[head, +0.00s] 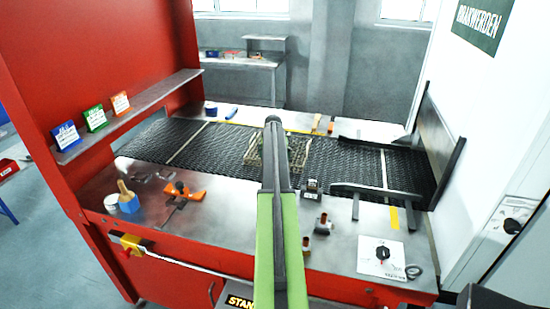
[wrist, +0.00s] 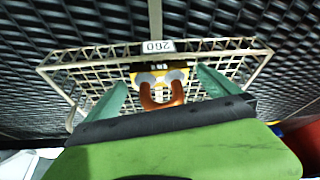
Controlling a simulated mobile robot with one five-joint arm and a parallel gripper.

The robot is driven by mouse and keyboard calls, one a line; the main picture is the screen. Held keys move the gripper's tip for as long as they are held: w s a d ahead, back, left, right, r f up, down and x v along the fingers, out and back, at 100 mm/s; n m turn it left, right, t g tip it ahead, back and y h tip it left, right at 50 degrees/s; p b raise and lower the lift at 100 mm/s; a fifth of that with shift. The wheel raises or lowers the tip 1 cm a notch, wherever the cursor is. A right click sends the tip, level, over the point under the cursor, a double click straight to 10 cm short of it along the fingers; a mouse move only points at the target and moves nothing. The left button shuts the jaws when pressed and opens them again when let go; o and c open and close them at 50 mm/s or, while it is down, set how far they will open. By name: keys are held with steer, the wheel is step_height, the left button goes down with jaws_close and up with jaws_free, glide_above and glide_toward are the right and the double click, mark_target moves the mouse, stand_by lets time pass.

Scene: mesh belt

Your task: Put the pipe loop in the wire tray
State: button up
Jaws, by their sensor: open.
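The wire tray (head: 252,152) sits on the dark mesh belt, partly hidden behind my arm in the head view. In the wrist view the tray (wrist: 85,54) is a rectangular wire basket with a white number tag on its rim. The copper-coloured, U-shaped pipe loop (wrist: 162,103) shows within the tray's outline, next to a yellow piece and two grey round ends. My gripper (wrist: 162,86) is open, its green fingers on either side of the loop with gaps visible. Whether the loop rests on the tray floor cannot be told. In the head view my arm hides the gripper and loop.
The steel front ledge holds an orange tool (head: 186,191), a blue pot with a brush (head: 128,203), a copper-coloured fitting (head: 323,223) and a dial plate (head: 381,254). The belt left of the tray is mostly clear.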

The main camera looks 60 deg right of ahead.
steer(key=p+v, duration=1.1)
steer(key=v, duration=0.1)
steer(key=shift+r, duration=0.1)
steer(key=w+a+f+n+y, duration=0.1)
steer(key=w+a+n, duration=0.35)
steer(key=a, duration=1.35)
steer(key=w+a+n+y, duration=0.1)
steer(key=w+a, duration=0.7)
steer(key=a, duration=0.9)
steer(key=s+a+n, duration=0.2)
steer(key=s+a, duration=0.1)
steer(key=a, duration=0.9)
steer(key=s+a+n+g+y, duration=0.1)
steer(key=s+a+n, duration=0.1)
steer(key=a, duration=1.1)
steer(key=s+a+n+g+y, duration=0.1)
steer(key=s+a+n, duration=0.2)
steer(key=a, duration=0.9)
steer(key=shift+s+a+f, duration=0.4)
steer(key=shift+s, duration=0.15)
